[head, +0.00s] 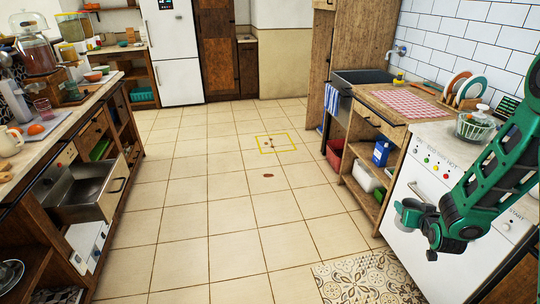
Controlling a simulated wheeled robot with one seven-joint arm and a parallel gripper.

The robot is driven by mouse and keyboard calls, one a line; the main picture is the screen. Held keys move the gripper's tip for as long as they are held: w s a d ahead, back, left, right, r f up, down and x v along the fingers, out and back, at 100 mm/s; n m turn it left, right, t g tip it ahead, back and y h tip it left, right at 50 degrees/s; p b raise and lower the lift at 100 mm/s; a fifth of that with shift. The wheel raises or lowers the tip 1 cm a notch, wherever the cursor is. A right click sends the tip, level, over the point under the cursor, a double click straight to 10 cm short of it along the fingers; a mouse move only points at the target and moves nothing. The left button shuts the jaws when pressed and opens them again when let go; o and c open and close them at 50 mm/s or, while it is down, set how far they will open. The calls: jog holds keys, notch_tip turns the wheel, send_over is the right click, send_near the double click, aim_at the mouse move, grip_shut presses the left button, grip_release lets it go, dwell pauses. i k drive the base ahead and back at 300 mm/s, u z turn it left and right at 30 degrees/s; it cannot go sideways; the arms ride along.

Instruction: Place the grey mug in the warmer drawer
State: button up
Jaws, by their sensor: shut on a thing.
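My gripper (424,212), at the end of the green arm on the right, is shut on the grey mug (408,213). It holds the mug in the air before the white stove front, above the floor. The fingers hide part of the mug. The warmer drawer (82,208) is at the left, in the unit below the counter. It is pulled out, and its metal inside looks empty. My gripper is far from it, across the aisle.
Open tiled floor (210,200) lies between the two counters. A yellow outlined square (275,143) and a small brown spot (268,176) mark it. A patterned mat (370,283) lies near the white stove (420,170). The left counter (85,105) is crowded with jars and dishes.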

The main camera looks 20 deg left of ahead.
aim_at(89, 191)
jog(key=i, duration=1.25)
jog(key=u, duration=2.9)
jog(key=i, duration=1.6)
